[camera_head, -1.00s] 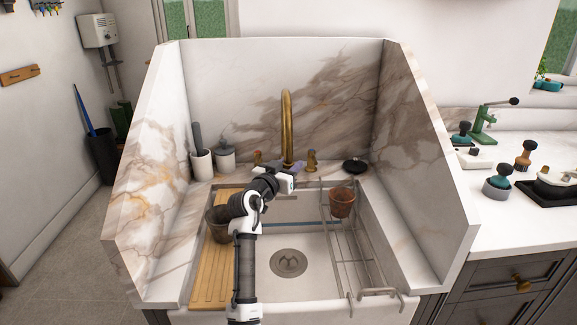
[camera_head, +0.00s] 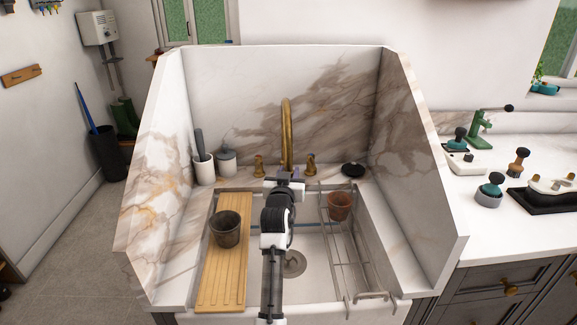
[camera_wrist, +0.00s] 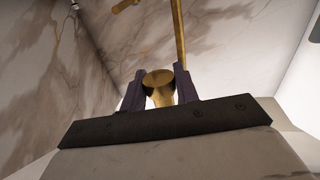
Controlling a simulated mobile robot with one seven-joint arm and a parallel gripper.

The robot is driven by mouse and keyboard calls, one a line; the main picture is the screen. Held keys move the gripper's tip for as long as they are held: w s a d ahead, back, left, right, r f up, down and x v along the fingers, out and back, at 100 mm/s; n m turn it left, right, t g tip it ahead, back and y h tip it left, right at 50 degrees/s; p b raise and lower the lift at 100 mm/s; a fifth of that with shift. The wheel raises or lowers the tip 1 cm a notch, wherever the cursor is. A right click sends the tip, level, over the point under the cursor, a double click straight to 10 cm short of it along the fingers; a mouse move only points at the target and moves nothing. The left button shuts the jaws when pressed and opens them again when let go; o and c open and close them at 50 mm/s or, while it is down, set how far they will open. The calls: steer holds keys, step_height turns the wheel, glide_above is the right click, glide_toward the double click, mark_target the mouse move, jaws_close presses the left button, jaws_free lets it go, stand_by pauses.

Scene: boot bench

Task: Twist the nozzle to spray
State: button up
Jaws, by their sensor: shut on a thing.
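The brass tap (camera_head: 287,125) stands upright at the back of the sink. My gripper (camera_head: 287,176) is in front of its lower end in the head view, and it hides that part. In the wrist view, the dark fingers of my gripper (camera_wrist: 160,90) are on both sides of a round brass piece, which looks like the nozzle (camera_wrist: 158,78), and are shut on it. The brass pipe of the tap (camera_wrist: 179,35) runs up just behind. Whether any water flows cannot be seen.
Brass handles flank the tap, left (camera_head: 259,166) and right (camera_head: 311,165). A dark pot (camera_head: 226,230) stands on the wooden board (camera_head: 232,285) at left. A terracotta pot (camera_head: 339,206) sits on the wire rack (camera_head: 345,262) at right. Marble panels enclose the sink.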

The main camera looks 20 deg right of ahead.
steer(key=shift+y, duration=0.3)
steer(key=o, duration=0.9)
steer(key=shift+o, duration=0.2)
steer(key=b+v, duration=0.3)
steer(key=v, duration=1.1)
steer(key=shift+f+b, duration=0.25)
steer(key=shift+b, duration=0.05)
